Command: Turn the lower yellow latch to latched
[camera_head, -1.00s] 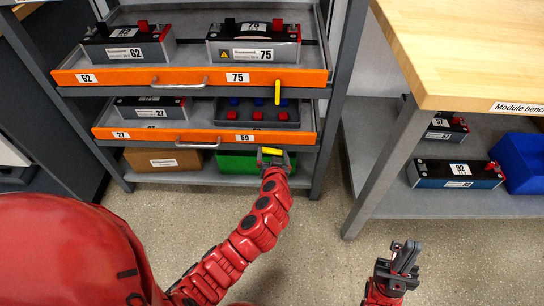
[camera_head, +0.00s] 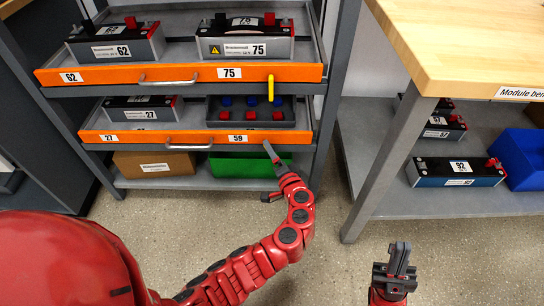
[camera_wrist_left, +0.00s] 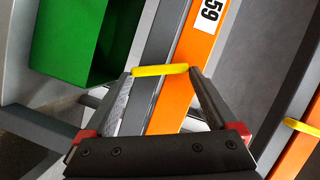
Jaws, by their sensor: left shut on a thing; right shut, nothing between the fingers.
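The lower yellow latch (camera_wrist_left: 160,70) is between the fingertips of my left gripper (camera_wrist_left: 160,73) in the left wrist view. It lies across the lower edge of the lower orange drawer front (camera_wrist_left: 182,75). In the head view my left gripper (camera_head: 269,150) is at that drawer front (camera_head: 190,138), below and right of its 59 label, and hides the latch. The left fingers are shut on the latch. My right gripper (camera_head: 398,262) is shut and empty, over the floor at lower right.
The upper yellow latch (camera_head: 271,88) hangs upright on the upper drawer front (camera_head: 190,74); it also shows in the wrist view (camera_wrist_left: 302,127). A green bin (camera_head: 235,165) and a cardboard box (camera_head: 155,165) sit below. A bench (camera_head: 470,40) stands right.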

